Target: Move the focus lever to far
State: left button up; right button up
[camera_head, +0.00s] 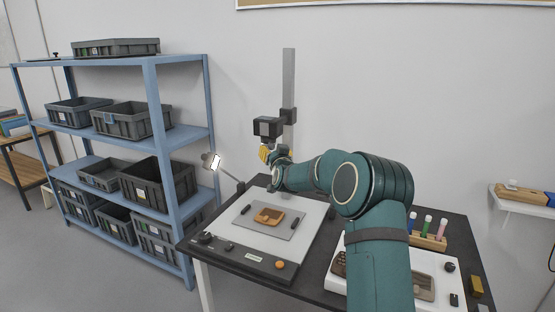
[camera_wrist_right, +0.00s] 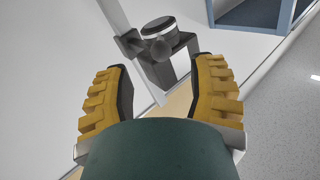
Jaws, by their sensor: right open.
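A copy stand has a grey upright column (camera_head: 289,90) carrying a dark camera head (camera_head: 267,127). My right gripper (camera_head: 264,152) is just below that head, with its yellow fingers raised toward it. In the right wrist view the gripper (camera_wrist_right: 165,90) is open and empty, its two yellow ribbed fingers apart. Beyond and between the fingertips is the dark camera head (camera_wrist_right: 170,62), with a round silver-rimmed part and a small round knob on it. I cannot make out which part is the focus lever or its setting. My left gripper is not in view.
The stand's baseboard (camera_head: 232,243) holds a grey mat (camera_head: 250,228) with an orange-brown sherd (camera_head: 269,216). Knobs and an orange button line its front edge. A small lamp (camera_head: 214,162) stands left. A blue shelf (camera_head: 150,62) with grey crates is further left. Tubes (camera_head: 428,223) stand right.

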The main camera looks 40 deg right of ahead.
jog(key=shift+v, duration=2.45)
